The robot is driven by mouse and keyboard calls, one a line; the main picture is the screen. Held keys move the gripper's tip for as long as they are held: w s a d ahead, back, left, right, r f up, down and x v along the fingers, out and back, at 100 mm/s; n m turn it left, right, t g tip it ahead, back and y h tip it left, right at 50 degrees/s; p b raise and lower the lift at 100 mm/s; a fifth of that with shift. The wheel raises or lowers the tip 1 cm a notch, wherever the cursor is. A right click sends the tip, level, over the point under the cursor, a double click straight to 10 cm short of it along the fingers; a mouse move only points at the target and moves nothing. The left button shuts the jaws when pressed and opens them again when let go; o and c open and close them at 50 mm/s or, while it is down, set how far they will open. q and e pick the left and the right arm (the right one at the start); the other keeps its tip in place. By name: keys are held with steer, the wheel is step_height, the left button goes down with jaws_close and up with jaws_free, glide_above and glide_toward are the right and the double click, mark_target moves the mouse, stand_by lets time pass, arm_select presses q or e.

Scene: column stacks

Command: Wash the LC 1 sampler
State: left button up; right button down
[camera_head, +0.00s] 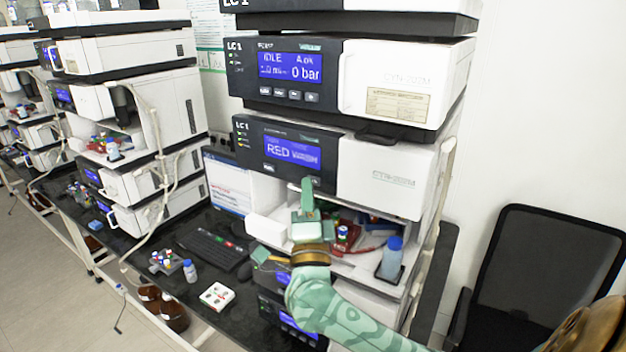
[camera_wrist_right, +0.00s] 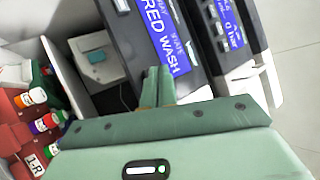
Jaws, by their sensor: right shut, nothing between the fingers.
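The LC 1 sampler (camera_head: 385,178) is a white and dark module in the near stack. Its blue screen (camera_head: 292,151) reads "RED WASH"; the same screen shows in the wrist view (camera_wrist_right: 163,40). My right gripper (camera_head: 307,183) is shut and empty, with its fingertips just below the sampler's screen at the lower edge of the dark front panel. In the wrist view the closed fingertips (camera_wrist_right: 158,75) point at the panel; I cannot tell whether they touch it. My left gripper is not in view.
Above is a module (camera_head: 290,68) reading "IDLE" and "0 bar". Below the sampler, an open bay holds a blue-capped bottle (camera_head: 391,259) and red racks of vials (camera_wrist_right: 38,122). A keyboard (camera_head: 213,247) and a small white box (camera_head: 217,296) lie on the dark bench. A chair (camera_head: 545,270) stands right.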

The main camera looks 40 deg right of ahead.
steer(key=shift+s+a, duration=0.2)
steer(key=shift+a, duration=0.25)
steer(key=a, duration=0.1)
steer(key=s+a+p, duration=0.1)
steer(key=a, duration=0.1)
steer(key=s+a, duration=0.1)
steer(key=shift+a, duration=0.3)
steer(key=shift+w, duration=0.1)
stand_by(0.7)
